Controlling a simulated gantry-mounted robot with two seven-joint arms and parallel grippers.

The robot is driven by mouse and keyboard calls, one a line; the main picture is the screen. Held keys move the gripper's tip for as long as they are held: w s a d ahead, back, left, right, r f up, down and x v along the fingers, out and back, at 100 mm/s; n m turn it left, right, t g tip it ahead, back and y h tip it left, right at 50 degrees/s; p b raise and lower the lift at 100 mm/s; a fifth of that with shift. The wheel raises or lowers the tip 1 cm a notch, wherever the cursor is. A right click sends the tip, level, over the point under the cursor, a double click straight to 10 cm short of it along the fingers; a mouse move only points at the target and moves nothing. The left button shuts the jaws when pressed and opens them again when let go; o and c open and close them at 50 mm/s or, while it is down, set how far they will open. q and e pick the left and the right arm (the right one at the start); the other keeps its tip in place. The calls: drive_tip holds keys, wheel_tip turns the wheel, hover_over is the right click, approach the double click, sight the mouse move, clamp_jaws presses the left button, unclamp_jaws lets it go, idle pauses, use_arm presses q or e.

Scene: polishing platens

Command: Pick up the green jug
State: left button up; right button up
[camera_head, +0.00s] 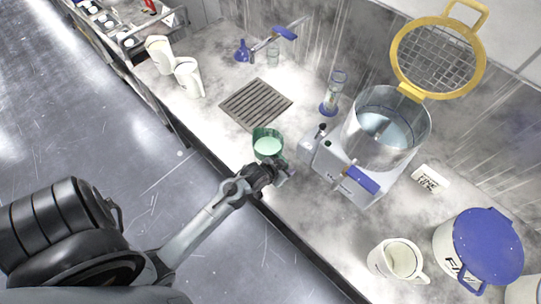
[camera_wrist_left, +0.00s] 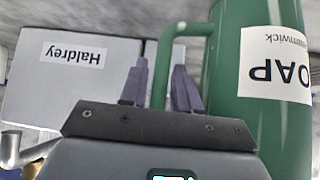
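The green jug (camera_head: 267,145) stands near the front edge of the grey counter in the head view, with a pale interior. In the left wrist view the jug (camera_wrist_left: 285,125) fills the right side and bears a white label reading "OAP". My left gripper (camera_head: 281,174) is at its near side. In the wrist view the two purple-grey fingers (camera_wrist_left: 160,78) lie either side of the jug's green handle (camera_wrist_left: 163,50). Whether they touch or clamp the handle is unclear. My right gripper is out of view.
A grey machine (camera_head: 340,168) with a steel bowl and raised yellow mesh lid (camera_head: 438,58) stands right of the jug. A drain grate (camera_head: 256,103) lies behind it. White jugs (camera_head: 188,77) stand at the far left; another white jug (camera_head: 398,260) and a blue-lidded tub (camera_head: 487,246) stand right.

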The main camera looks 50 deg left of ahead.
use_arm(q)
clamp_jaws()
idle(1.0)
drive_tip(key=shift+r, duration=0.15)
